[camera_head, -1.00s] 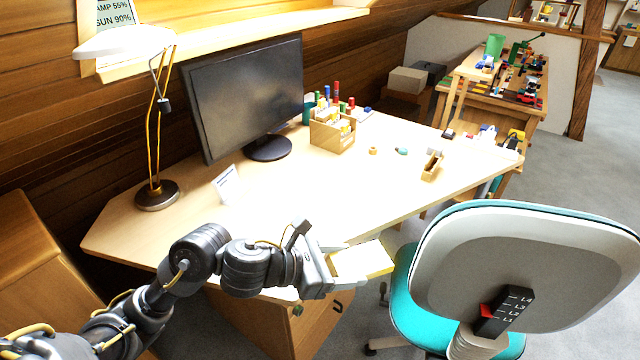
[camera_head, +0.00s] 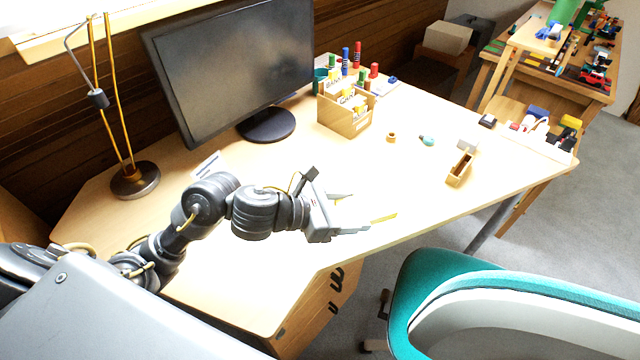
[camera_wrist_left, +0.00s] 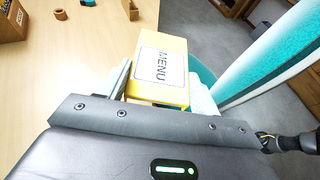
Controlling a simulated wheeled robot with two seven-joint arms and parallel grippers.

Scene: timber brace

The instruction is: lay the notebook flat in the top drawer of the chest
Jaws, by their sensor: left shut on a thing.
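The yellow notebook (camera_wrist_left: 162,68), with a white label reading MENU, is held in my left gripper (camera_head: 346,213). In the head view, only a thin yellow strip of the notebook (camera_head: 383,217) stands out against the bright desktop. The left gripper is shut on it, near the front edge of the desk. The wooden chest (camera_head: 300,318) stands under the desk, below the gripper, with dark handles on its front. I see no drawer standing out, but the desktop hides much of the chest.
The desk (camera_head: 250,275) holds a monitor (camera_head: 235,70), a lamp (camera_head: 135,180), a wooden card box (camera_head: 345,112) and a small wooden tray (camera_head: 460,168). A teal chair (camera_head: 425,290) stands close to the chest's right. Grey floor shows between them.

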